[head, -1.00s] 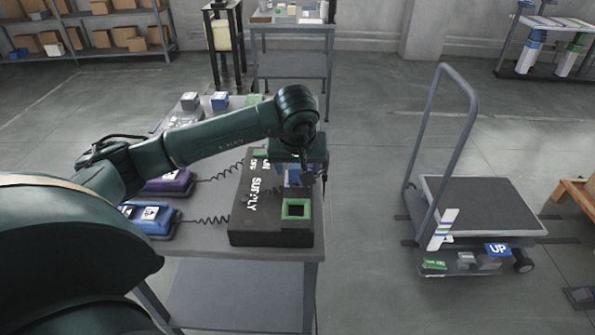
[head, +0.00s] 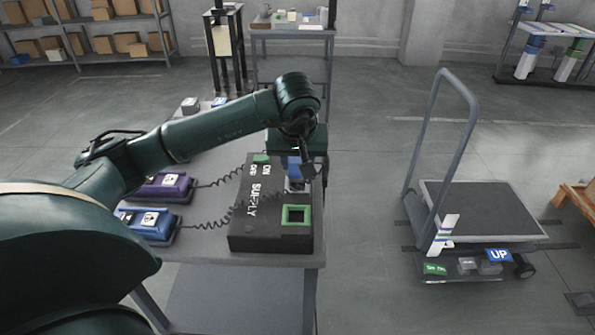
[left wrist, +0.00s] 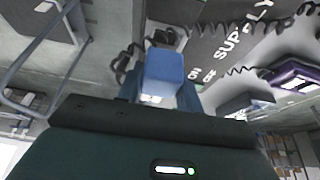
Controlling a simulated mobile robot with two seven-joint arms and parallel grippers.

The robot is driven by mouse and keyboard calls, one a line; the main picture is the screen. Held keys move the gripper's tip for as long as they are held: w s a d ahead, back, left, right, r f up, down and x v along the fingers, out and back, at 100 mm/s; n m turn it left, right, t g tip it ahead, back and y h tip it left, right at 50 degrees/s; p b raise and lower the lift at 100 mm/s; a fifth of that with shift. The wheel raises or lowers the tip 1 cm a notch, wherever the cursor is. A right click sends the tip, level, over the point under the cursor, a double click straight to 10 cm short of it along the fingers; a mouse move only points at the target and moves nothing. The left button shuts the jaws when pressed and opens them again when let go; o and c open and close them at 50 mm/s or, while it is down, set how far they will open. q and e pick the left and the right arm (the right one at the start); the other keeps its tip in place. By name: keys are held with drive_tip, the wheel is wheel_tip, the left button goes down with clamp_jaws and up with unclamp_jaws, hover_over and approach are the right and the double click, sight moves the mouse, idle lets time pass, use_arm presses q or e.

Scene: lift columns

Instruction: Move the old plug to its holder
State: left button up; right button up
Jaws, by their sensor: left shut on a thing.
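My left gripper (head: 297,160) is shut on a blue plug (head: 294,170) just above the black supply box (head: 268,238). A grey lower end shows beneath the plug. The plug also shows as a blue block (left wrist: 165,68) between the fingers in the left wrist view. On the box, a green-framed square socket (head: 296,215) is open and empty, nearer than the plug. My arm and gripper hide the part of the box behind the plug. I cannot tell which thing is the plug's holder. My right gripper is not in view.
A purple handset (head: 166,186) and a blue handset (head: 149,223) lie left of the box, with coiled cords running to it. A grey block (head: 190,104) stands at the table's back. A cart (head: 485,205) stands to the right, with open floor between.

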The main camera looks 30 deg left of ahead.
use_arm(q)
wheel_tip(320, 180, up, 7)
drive_tip(key=shift+r+p, duration=1.75)
drive_tip(key=shift+r, duration=0.65)
drive_tip(key=shift+r, duration=0.15)
drive_tip(key=shift+a, duration=0.1)
